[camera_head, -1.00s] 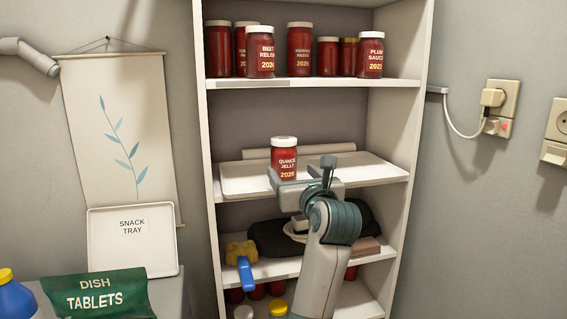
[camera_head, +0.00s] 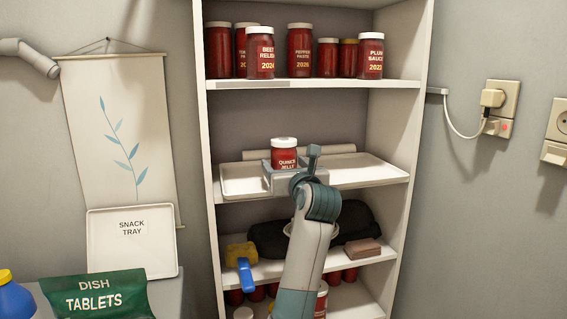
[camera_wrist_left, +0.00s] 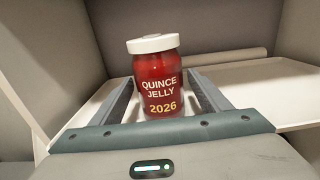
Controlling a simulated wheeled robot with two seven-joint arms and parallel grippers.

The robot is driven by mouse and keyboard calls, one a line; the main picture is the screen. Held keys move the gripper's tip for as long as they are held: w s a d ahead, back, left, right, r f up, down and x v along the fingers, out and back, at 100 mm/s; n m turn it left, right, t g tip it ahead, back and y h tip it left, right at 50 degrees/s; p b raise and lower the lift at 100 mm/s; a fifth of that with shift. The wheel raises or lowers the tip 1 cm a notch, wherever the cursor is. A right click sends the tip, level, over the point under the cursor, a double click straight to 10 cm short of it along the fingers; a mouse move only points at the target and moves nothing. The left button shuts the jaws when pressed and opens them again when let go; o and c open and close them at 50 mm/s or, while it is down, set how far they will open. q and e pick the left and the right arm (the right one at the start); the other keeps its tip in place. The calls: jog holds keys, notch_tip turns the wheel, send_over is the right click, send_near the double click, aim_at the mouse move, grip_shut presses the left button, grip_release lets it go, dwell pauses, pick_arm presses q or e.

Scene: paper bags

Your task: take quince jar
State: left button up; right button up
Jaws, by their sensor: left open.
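The quince jelly jar (camera_head: 284,150) is red with a white lid and stands upright on the white tray on the middle shelf. In the left wrist view the jar (camera_wrist_left: 157,75) shows its label "QUINCE JELLY 2026". My left gripper (camera_head: 290,170) is open in front of the jar and hides its lower part in the head view. In the left wrist view the two fingers of my left gripper (camera_wrist_left: 160,100) reach along either side of the jar's lower part. Whether they touch it cannot be told. My right gripper is not in view.
The white tray (camera_head: 370,171) has low rims and free room right of the jar. Several jars, such as beet relish (camera_head: 260,52) and plum sauce (camera_head: 370,55), stand on the shelf above.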

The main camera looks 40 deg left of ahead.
pick_arm(q)
jog(key=c, duration=0.9)
jog(key=shift+r, duration=0.1)
jog(key=shift+r+p, duration=0.3)
jog(key=shift+c, duration=0.9)
jog(key=shift+r+p, duration=0.6)
jog(key=shift+r, duration=0.25)
jog(key=shift+c, duration=0.7)
